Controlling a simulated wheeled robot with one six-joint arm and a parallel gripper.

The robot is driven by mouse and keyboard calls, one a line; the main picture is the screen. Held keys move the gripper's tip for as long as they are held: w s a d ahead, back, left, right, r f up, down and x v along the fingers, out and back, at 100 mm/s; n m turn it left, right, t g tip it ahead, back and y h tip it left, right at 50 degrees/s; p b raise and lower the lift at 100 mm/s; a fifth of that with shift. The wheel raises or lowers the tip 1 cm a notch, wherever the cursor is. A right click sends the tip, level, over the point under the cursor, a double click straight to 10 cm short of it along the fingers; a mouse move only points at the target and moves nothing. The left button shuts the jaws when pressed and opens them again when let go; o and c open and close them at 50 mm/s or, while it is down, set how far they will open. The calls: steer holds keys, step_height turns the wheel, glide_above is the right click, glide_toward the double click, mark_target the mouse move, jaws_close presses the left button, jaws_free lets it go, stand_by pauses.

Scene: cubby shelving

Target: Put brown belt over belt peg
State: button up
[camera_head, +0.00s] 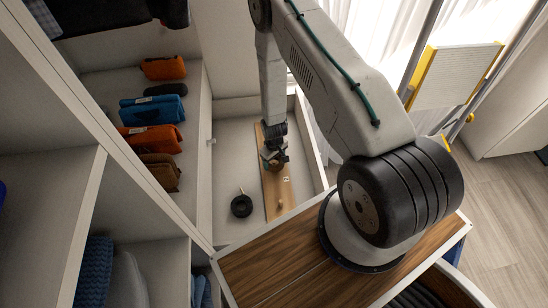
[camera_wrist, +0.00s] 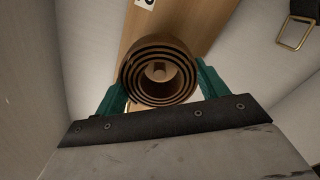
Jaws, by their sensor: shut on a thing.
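My gripper (camera_head: 273,155) is low over the wooden peg board (camera_head: 271,198) in the open white compartment. In the wrist view, its green fingers (camera_wrist: 160,82) are shut on the rolled brown belt (camera_wrist: 131,74), one on each side of the coil. The belt also shows below the gripper in the head view (camera_head: 276,166). A wooden peg (camera_wrist: 159,71) shows through the coil's open centre. I cannot tell whether the coil is around the peg or still above it. Another short peg (camera_head: 281,204) stands bare nearer the board's front end.
A rolled black belt (camera_head: 241,206) with a brass buckle (camera_wrist: 294,33) sits left of the board. White compartment walls rise close on both sides. Rolled orange, blue and brown items lie on the shelf at left. A wooden top (camera_head: 285,271) is in front.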

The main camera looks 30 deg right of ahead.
steer(key=shift+f, duration=1.15)
steer(key=o, duration=1.1)
steer(key=shift+o, duration=0.2)
step_height(320, 180, up, 8)
steer(key=shift+f, duration=0.15)
